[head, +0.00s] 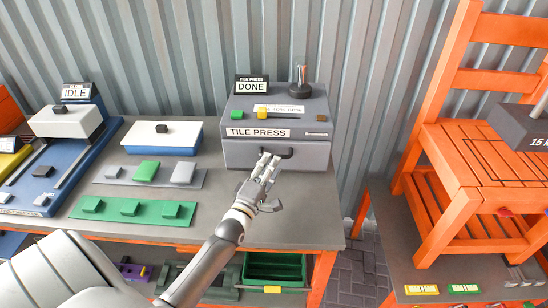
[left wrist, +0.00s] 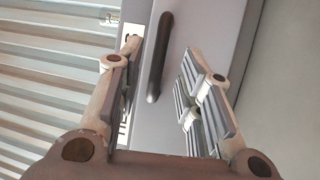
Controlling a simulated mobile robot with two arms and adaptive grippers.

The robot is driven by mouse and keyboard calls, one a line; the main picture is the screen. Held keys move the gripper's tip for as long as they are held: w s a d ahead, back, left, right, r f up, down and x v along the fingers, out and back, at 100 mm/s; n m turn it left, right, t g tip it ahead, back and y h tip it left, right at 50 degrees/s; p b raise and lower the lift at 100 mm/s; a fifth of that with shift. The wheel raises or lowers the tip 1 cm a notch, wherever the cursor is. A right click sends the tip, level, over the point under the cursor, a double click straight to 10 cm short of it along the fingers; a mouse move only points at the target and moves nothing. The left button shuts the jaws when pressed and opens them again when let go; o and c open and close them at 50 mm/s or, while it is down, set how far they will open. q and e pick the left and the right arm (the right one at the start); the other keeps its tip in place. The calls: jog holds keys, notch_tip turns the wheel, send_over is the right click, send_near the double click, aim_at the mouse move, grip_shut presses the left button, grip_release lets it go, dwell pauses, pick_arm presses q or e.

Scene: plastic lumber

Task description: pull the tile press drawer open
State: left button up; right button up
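The grey tile press (head: 318,108) stands at the back of the table, with a "DONE" display (head: 251,87) on top. Its drawer (head: 315,158) is the lower front part and looks closed. The dark bar handle (head: 284,153) runs across the drawer front. My left gripper (head: 266,163) is in front of the drawer, its fingers at the handle's left part. In the left wrist view the fingers (left wrist: 160,85) are spread, with the handle (left wrist: 160,55) between them and gaps on both sides. My right gripper is in neither view.
On the table to the left are a blue-and-white box (head: 165,138), a grey strip (head: 115,176), a green strip (head: 95,212) and a blue "IDLE" machine (head: 88,150). A green bin (head: 275,268) sits below. An orange chair (head: 450,160) stands right. The tabletop right of the gripper is clear.

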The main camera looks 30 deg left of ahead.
pick_arm(q)
jog(key=x, duration=0.3)
jog(key=shift+c, duration=0.4)
grip_shut()
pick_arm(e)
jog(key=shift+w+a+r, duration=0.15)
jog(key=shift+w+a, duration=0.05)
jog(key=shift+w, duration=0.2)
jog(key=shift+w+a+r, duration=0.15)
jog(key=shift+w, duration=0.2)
